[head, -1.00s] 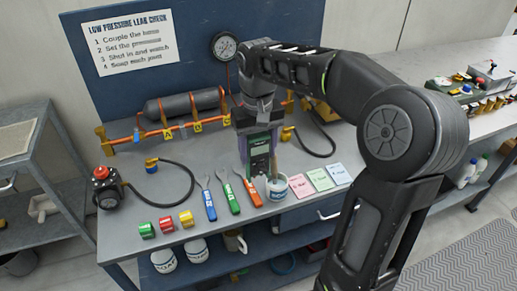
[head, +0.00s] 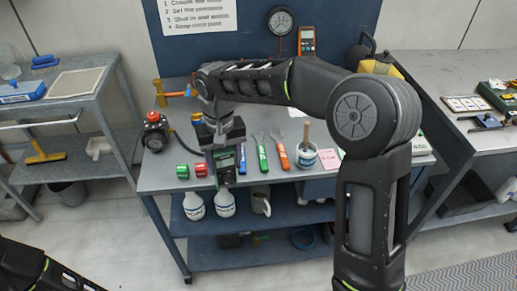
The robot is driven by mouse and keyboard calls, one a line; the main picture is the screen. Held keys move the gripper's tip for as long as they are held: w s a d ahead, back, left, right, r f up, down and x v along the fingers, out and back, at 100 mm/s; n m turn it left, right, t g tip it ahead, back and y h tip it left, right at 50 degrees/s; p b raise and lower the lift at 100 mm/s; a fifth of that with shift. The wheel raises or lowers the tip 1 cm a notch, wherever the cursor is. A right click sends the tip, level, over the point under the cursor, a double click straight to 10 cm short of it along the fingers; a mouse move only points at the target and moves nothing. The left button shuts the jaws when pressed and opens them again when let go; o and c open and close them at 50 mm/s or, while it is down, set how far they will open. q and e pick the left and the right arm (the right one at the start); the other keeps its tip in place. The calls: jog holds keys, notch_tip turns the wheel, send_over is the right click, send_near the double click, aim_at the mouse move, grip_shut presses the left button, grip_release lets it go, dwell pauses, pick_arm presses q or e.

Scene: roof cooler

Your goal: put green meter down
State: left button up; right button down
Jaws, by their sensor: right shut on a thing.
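The green meter (head: 224,167), with a dark front and a small screen, hangs roughly upright below my right gripper (head: 220,143). The gripper is shut on its upper end. The meter shows over the front part of the grey workbench (head: 330,184), between the red tape roll (head: 200,170) and the blue wrench (head: 242,160). I cannot tell whether its lower end touches the bench top. My right forearm hides much of the back of the bench. A dark link of my left arm shows at the bottom left, but its gripper is out of view.
A green tape roll (head: 182,171), a green wrench (head: 262,156), an orange wrench (head: 283,157) and a white pot with a brush (head: 305,158) flank the meter. A black device with a red knob (head: 155,132) stands left. An orange meter (head: 306,41) is at the back panel.

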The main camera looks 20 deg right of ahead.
jog(key=a+f+n, duration=0.1)
jog(key=a+f, duration=0.2)
jog(key=a, duration=0.6)
jog(key=shift+w+a, duration=0.1)
